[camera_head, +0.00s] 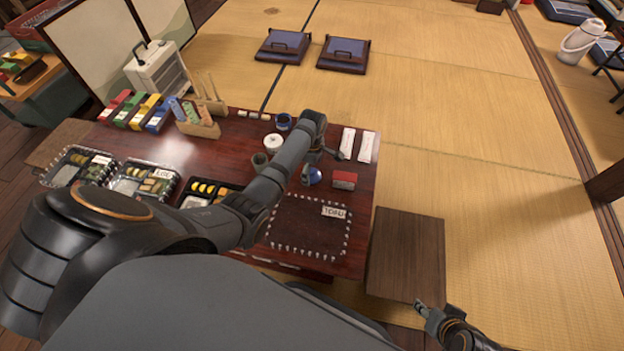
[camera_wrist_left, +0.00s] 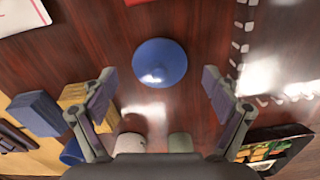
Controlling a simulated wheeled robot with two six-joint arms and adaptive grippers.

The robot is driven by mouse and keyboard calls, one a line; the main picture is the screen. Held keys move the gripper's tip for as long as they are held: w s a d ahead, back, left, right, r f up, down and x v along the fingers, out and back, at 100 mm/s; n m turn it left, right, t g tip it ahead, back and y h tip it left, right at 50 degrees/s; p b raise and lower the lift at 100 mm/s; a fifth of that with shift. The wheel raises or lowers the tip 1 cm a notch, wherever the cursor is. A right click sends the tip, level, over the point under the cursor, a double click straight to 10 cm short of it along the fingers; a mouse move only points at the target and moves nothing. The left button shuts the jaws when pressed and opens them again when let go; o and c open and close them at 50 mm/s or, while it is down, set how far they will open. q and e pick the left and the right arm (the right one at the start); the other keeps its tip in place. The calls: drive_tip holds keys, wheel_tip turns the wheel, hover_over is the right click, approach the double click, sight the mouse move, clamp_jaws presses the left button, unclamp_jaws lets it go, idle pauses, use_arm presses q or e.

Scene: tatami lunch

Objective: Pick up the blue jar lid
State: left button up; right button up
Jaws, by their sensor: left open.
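The blue jar lid (camera_head: 314,176) lies on the dark red table, left of a small red and white box. In the left wrist view the lid (camera_wrist_left: 160,62) is a round blue dome beyond and between the two fingertips, touching neither. My left gripper (camera_head: 322,167) is over the table right by the lid; in the left wrist view it (camera_wrist_left: 160,92) is open with nothing between its fingers. My right gripper (camera_head: 424,308) is at the lower right, near the wooden bench and away from the lid; its finger opening is unclear.
The red and white box (camera_head: 344,180) is close to the lid. White packets (camera_head: 367,148) lie behind, and a dark mat with a white stitched edge (camera_head: 292,222) lies in front. A blue-rimmed jar (camera_head: 284,122) and a white round container (camera_head: 273,143) stand left of my left wrist.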

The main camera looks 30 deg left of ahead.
use_arm(q)
drive_tip(key=shift+f, duration=0.75)
drive_tip(key=shift+r, duration=0.1)
drive_tip(key=c, duration=1.1)
drive_tip(key=shift+o, duration=0.2)
